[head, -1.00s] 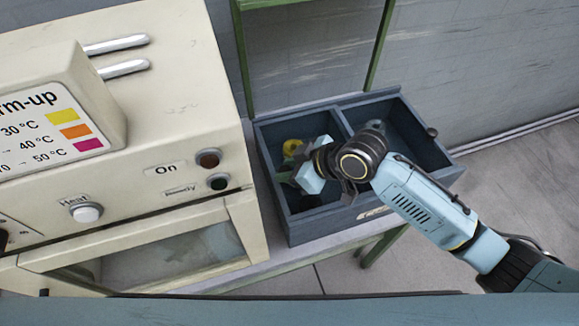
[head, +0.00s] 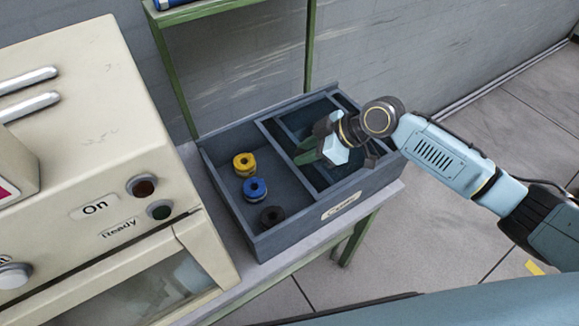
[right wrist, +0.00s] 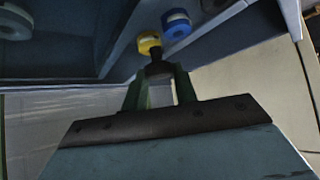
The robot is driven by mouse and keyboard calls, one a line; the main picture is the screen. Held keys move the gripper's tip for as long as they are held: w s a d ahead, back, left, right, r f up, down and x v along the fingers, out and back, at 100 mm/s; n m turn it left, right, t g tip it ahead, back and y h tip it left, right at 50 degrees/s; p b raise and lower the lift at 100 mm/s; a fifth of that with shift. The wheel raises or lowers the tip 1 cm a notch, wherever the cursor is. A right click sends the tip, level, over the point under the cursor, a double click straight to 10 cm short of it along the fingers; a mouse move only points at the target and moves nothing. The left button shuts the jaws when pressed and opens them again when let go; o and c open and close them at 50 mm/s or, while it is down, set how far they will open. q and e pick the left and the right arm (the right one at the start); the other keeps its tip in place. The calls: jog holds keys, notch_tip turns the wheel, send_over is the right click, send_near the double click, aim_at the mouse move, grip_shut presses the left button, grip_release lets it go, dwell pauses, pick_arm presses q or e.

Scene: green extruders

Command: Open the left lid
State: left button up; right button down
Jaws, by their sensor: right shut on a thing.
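The grey-blue box (head: 262,238) stands on a bench to the right of the cream machine. Its left part is uncovered and shows yellow, blue and dark spools. A dark, see-through framed lid (head: 283,160) lies over the right part. My right gripper (head: 304,152) is above this lid, its green fingers pointing left. In the right wrist view, its fingers are shut on a small dark knob (right wrist: 157,68), with the yellow and blue spools beyond. The fingers partly hide the knob, and my arm hides part of the right side. My left gripper is not in view.
The cream machine (head: 90,120) stands close on the left of the box. A yellow spool (head: 244,164), a blue spool (head: 255,189) and a dark spool (head: 272,216) sit inside. A green frame (head: 172,75) rises behind.

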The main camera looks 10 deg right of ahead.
jog(key=shift+w+d, duration=0.25)
jog(key=shift+d, duration=0.3)
jog(key=shift+w+d, duration=0.2)
jog(key=shift+d, duration=0.35)
jog(key=shift+w+d+r+b, duration=0.1)
jog(key=shift+w+d+b, duration=0.2)
jog(key=shift+d, duration=0.2)
jog(key=c, duration=1.3)
grip_release()
jog(key=shift+d, duration=0.1)
jog(key=shift+o, duration=0.9)
jog(key=shift+d, duration=0.15)
jog(key=shift+a, duration=0.3)
jog(key=shift+s+d, duration=0.1)
jog(key=v, duration=1.3)
